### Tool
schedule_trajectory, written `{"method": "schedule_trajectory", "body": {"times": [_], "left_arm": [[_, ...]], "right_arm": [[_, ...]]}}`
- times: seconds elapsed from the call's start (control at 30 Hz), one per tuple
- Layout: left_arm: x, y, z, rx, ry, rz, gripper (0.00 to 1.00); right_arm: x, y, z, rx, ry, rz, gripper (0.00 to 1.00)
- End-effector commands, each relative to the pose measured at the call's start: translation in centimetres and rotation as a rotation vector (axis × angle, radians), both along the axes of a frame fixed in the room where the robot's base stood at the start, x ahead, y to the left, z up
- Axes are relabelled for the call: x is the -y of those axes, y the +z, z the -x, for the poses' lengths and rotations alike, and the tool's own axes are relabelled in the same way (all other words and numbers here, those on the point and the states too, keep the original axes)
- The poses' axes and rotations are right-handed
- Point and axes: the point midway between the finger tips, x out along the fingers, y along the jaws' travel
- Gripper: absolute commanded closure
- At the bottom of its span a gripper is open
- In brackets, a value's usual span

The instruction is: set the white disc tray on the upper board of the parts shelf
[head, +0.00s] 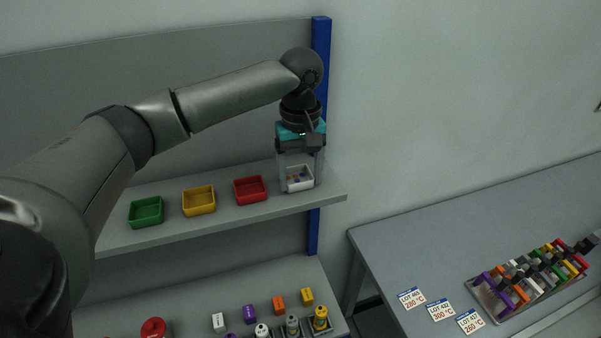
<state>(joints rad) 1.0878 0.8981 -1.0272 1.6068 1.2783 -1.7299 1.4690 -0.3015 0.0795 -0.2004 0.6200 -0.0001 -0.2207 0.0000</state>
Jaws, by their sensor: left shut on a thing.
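The white disc tray (299,183) is at the right end of the upper board (235,218) of the parts shelf, with small coloured discs inside. My left gripper (298,178) points down and is shut on the white tray, its fingers at either side. The tray appears to be at the board's surface, but I cannot tell whether it touches it. My right gripper is not in view.
Red (250,190), yellow (199,201) and green (147,212) trays stand in a row left of the white one. A blue post (321,60) rises behind. The lower board (210,290) holds several small items. A table (430,245) at right holds a rack and lot cards.

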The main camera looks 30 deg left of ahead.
Motion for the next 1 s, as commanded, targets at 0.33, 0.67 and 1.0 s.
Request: {"method": "schedule_trajectory", "body": {"times": [0.33, 0.67, 1.0], "left_arm": [[0.0, -0.2, 0.0, 0.001, 0.001, 0.000, 0.18], [0.0, -0.2, 0.0, 0.001, 0.000, 0.001, 0.00], [0.1, 3.0, -0.1, 0.007, 0.000, 0.002, 0.00]], "right_arm": [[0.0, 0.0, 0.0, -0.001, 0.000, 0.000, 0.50], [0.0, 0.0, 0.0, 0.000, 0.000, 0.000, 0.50], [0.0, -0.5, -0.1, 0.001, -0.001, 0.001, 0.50]]}}
